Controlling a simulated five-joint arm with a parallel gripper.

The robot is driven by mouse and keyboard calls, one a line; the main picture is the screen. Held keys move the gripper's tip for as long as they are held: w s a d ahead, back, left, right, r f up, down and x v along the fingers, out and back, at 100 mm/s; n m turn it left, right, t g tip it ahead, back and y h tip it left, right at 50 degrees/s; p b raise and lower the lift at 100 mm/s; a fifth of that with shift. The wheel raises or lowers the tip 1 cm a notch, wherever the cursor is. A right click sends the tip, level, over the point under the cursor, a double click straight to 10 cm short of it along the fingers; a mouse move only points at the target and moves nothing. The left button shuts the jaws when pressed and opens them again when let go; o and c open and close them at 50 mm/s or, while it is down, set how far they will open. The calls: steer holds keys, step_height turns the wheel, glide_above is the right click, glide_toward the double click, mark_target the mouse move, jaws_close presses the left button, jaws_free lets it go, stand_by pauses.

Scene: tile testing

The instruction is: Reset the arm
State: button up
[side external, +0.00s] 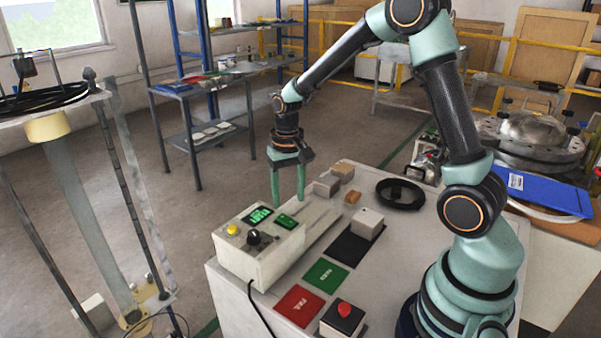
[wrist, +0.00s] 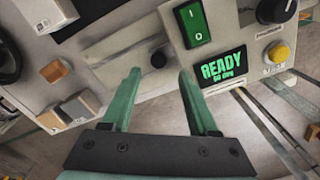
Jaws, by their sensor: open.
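My gripper (side external: 288,182) is open and empty, pointing down above the far edge of the white work table (side external: 385,238), behind the tester box. In the wrist view its two green fingers (wrist: 153,95) are spread apart with nothing between them. The tester box (side external: 262,262) has a lit green display, which reads READY (wrist: 224,68) in the wrist view. It also carries a green rocker switch (wrist: 193,24), a black knob (wrist: 277,9) and a yellow button (wrist: 278,52).
On the table are several small tile blocks (side external: 327,183), a light block (side external: 367,222) on a black pad, a round black dish (side external: 401,193), a green pad (side external: 325,275), a red pad (side external: 299,305) and a red-button box (side external: 343,316). Shelving (side external: 215,90) stands behind on the floor.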

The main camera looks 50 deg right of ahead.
steer(key=s+a+r+n+t, duration=0.2)
steer(key=s+a+r+n, duration=0.1)
steer(key=s+r, duration=0.3)
steer(key=s+a+r+n+t, duration=0.3)
steer(key=s+r, duration=0.2)
steer(key=r, duration=0.4)
steer(key=shift+s+a+t, duration=0.2)
steer(key=shift+s+t, duration=0.1)
steer(key=shift+s, duration=0.1)
